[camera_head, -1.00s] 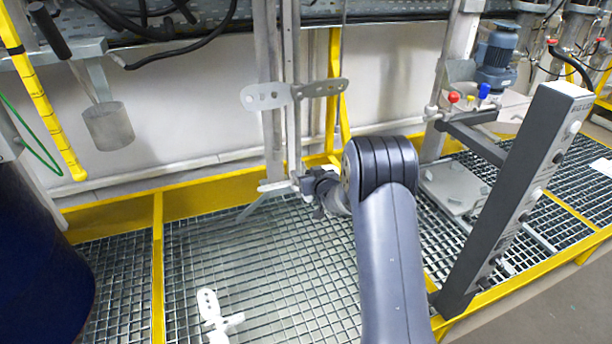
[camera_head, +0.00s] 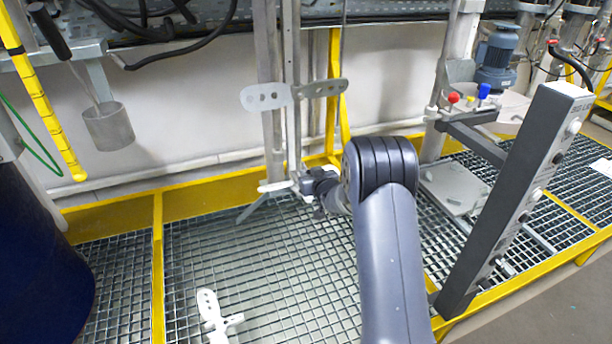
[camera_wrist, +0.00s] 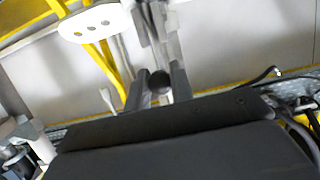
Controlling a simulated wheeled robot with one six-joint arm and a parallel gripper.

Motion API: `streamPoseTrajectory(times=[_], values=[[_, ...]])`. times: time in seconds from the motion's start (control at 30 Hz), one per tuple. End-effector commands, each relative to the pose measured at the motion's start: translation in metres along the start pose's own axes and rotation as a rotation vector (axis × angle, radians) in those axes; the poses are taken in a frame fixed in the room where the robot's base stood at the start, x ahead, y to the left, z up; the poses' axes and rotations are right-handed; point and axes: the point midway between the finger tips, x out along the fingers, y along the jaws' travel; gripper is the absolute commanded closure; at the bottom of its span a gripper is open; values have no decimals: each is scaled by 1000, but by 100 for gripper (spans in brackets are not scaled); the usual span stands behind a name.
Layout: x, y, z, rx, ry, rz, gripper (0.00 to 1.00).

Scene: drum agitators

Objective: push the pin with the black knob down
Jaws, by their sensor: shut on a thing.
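The black knob (camera_wrist: 159,82) shows as a small dark ball between the two fingers of my gripper (camera_wrist: 160,85) in the wrist view. My gripper is shut on the knob, with a finger on either side of it. In the head view my gripper (camera_head: 308,185) is at the lower part of the upright metal posts (camera_head: 272,130), a little above the grating. The knob cannot be made out there, and the pin's shaft is hidden or too small to tell in both views.
A light plate with holes (camera_head: 266,96) sits on the posts above my gripper. It also shows in the wrist view (camera_wrist: 90,24). A yellow frame (camera_head: 200,199) edges the grating (camera_head: 260,260). A tall grey control column (camera_head: 510,205) stands at the right.

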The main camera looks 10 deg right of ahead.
Motion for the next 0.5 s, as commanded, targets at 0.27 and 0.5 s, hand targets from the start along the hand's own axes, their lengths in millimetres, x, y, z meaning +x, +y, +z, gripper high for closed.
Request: streamPoseTrajectory(times=[0.27,0.5], values=[[2,0,8,0,-1,0,91],[4,0,15,0,-1,0,91]])
